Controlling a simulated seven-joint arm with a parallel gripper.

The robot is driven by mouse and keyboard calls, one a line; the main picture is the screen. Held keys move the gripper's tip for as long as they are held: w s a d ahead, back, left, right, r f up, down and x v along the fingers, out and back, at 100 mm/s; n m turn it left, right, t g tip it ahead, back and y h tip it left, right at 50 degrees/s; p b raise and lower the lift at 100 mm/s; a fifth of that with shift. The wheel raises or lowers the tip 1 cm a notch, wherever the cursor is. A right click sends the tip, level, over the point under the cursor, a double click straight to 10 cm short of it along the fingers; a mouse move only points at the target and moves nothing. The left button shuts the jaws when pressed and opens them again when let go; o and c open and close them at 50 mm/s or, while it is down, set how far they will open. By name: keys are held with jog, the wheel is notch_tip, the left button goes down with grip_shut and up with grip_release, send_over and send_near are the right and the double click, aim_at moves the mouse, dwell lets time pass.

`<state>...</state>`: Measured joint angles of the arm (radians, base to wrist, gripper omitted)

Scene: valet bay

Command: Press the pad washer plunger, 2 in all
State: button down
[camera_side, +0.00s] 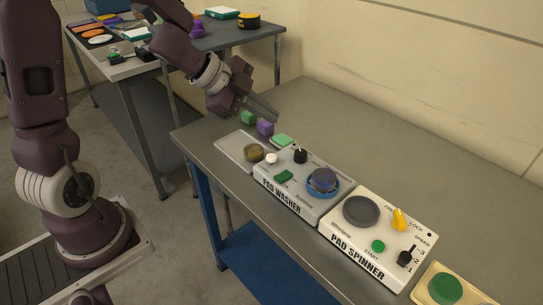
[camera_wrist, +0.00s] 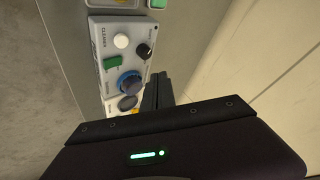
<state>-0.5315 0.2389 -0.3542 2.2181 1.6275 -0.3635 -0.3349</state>
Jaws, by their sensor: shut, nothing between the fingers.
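The pad washer (camera_side: 290,199) is a light grey box on the bench. It carries a white button (camera_side: 272,158), a black knob (camera_side: 300,156), a green switch (camera_side: 283,176) and a dark blue round piece (camera_side: 322,181) in a bright blue ring. The round piece appears to be the plunger, but I cannot read its label. The washer also shows in the wrist view (camera_wrist: 103,42), with the blue ringed piece (camera_wrist: 130,83) nearest my fingers. My gripper (camera_side: 276,115) is shut and empty, above the bench behind the washer's left end, touching nothing I can see.
The pad spinner (camera_side: 345,238) stands right of the washer, with a grey disc and yellow lever. A tray (camera_side: 232,149) with a brownish pad adjoins the washer's left. The bench's back is clear.

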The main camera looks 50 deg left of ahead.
aim_at(267, 158)
jog(key=shift+f, duration=4.2)
jog(key=shift+f, duration=0.45)
jog(key=shift+f, duration=0.7)
jog(key=shift+r, duration=1.15)
jog(key=shift+r, duration=0.1)
jog(key=shift+r, duration=2.4)
